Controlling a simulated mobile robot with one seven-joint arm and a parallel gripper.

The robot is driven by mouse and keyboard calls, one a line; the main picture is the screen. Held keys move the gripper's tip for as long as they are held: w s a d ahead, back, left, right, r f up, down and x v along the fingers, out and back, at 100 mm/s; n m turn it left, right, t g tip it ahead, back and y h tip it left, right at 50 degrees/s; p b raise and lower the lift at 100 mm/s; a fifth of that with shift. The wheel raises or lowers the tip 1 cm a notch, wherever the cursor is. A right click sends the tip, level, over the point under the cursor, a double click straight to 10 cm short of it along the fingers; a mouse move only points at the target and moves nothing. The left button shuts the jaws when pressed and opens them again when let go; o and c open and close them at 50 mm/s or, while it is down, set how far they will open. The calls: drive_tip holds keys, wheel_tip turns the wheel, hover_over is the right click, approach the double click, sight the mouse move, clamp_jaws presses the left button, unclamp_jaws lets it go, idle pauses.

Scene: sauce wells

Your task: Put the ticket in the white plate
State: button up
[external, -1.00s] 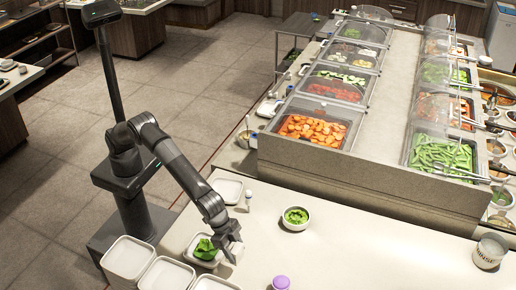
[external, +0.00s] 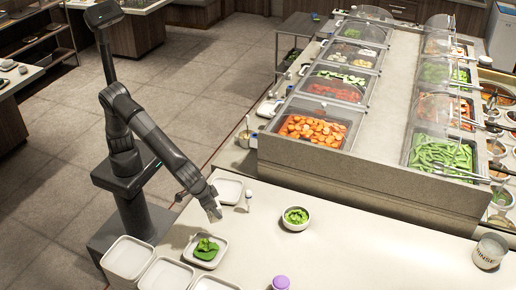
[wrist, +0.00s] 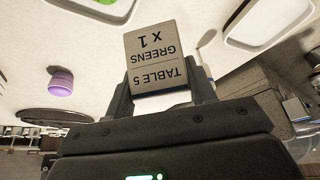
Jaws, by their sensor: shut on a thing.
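My gripper (external: 214,213) is shut on the ticket, above the counter's left part. In the wrist view, the ticket (wrist: 155,58) is a pale card reading "TABLE 5 GREENS x 1", upside down, held between the fingers (wrist: 160,98). I cannot make the ticket out clearly in the external view. An empty white square plate (external: 229,190) lies on the counter just beyond the gripper. A second white square plate (external: 190,254) holds green leaves (external: 206,249) and lies nearer the camera, below the gripper in the picture.
White containers (external: 128,260) stand at the counter's near left edge. A bowl of greens (external: 296,216), a purple-topped item (external: 280,283) and a can (external: 490,251) stand to the right. The salad bar (external: 345,165) rises behind. The counter's middle is mostly clear.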

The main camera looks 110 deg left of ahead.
drive_tip(key=s+a+n+g+y, duration=0.1)
drive_tip(key=s+a+n+g, duration=0.2)
drive_tip(key=s+a+n, duration=0.8)
drive_tip(key=m, duration=0.2)
approach(228, 189)
drive_tip(key=shift+s+a+r, duration=0.15)
drive_tip(key=shift+a+r, duration=0.15)
drive_tip(key=shift+a, duration=0.1)
drive_tip(key=shift+w+a+f, duration=0.2)
drive_tip(key=shift+a+f, duration=0.1)
drive_tip(key=shift+f, duration=1.9)
drive_tip(key=shift+f, duration=0.15)
drive_tip(key=o, duration=1)
